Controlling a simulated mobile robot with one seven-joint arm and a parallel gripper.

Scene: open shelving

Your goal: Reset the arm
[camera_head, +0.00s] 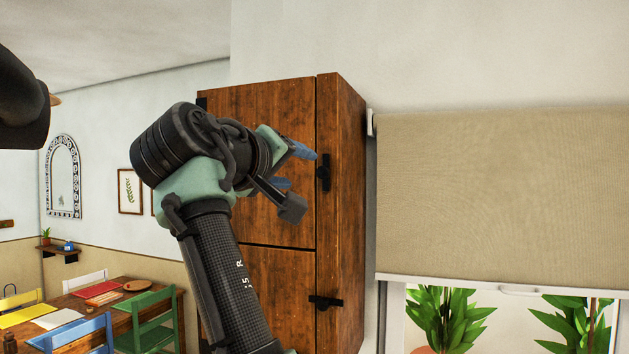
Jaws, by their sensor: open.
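My gripper (290,178) is at the end of my raised, bent arm, in the middle of the head camera view. Its two fingers are apart and nothing shows between them. It appears in front of the tall brown wooden cabinet (270,280), over its upper door. I cannot tell how far the fingers are from the wood. The cabinet's doors look shut, with black metal fittings along the edge.
A beige roller blind (500,195) hangs over a window on the right, with green plants (445,318) below it. A wooden table (125,297) with coloured chairs, one green (155,335), stands at lower left. A dark rounded shape juts in at upper left.

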